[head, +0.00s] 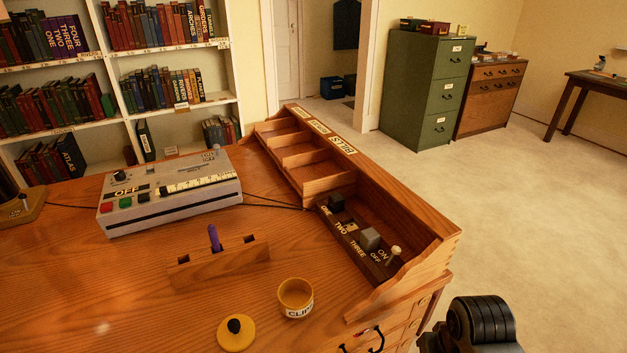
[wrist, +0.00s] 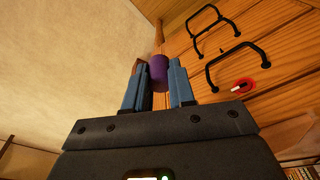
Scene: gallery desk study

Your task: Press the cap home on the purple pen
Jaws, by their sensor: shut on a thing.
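The purple pen (head: 214,238) stands upright in a slot of the wooden block (head: 225,263) on the desk. In the wrist view, my gripper (wrist: 158,84) is shut on a purple cap (wrist: 158,72), held between its two blue fingers. The cap's far end sticks out past the fingertips, and its lower part is hidden between them. My gripper is beside the desk's drawer fronts in the wrist view, apart from the pen. The fingers and the cap do not show in the head view.
A yellow clip cup (head: 295,298) and a yellow lid (head: 236,334) lie near the block. A grey box with buttons (head: 170,199) stands behind it. A wooden rack with compartments (head: 352,160) runs along the desk's right side. Drawer handles (wrist: 238,66) stick out near my gripper.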

